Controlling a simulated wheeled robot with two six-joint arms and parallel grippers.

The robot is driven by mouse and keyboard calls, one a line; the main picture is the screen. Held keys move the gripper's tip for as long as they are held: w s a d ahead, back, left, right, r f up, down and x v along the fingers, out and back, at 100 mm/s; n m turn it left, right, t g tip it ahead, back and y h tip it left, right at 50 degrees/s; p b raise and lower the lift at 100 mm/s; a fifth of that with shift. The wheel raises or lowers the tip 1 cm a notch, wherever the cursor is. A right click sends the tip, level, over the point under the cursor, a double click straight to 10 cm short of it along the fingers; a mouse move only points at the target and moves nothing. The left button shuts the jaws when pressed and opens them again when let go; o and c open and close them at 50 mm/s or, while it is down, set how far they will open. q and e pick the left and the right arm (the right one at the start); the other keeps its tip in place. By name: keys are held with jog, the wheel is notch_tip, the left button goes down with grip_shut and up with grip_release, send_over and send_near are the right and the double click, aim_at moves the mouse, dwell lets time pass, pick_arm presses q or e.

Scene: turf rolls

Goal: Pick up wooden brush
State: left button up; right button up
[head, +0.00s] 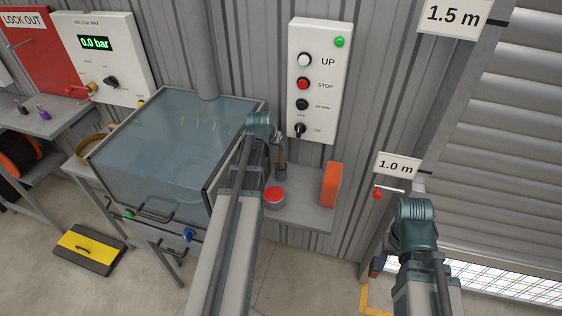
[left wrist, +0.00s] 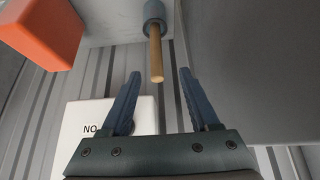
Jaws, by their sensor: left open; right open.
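In the left wrist view the handle (left wrist: 156,55) points out of the blue-grey holder (left wrist: 153,12). Its bristles are not visible. My left gripper (left wrist: 160,73) is open, with the handle's free end between or just beyond its fingertips; neither finger clearly touches it. In the head view my left arm hides its own fingers. My right gripper (head: 412,215) is off to the right, away from the brush, with its jaws mostly hidden.
The grey shelf (head: 305,214) also bears a red-topped round tin (head: 274,197) and an orange block (head: 331,184). A glass-topped cabinet (head: 175,150) stands close on the left. The control panel (head: 319,80) is on the wall above. A red lever (head: 378,193) is near my right arm.

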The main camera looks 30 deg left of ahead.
aim_at(282, 155)
pick_arm(q)
jog(key=b+x, duration=0.3)
jog(key=x, duration=0.1)
jog(key=b+x, duration=0.4)
jog(key=x, duration=0.1)
jog(key=b+x, duration=0.4)
jog(key=x, duration=0.1)
jog(key=shift+w+d, duration=0.15)
jog(key=shift+d, duration=0.2)
jog(key=shift+r, duration=0.15)
jog(key=shift+c, duration=0.4)
grip_shut()
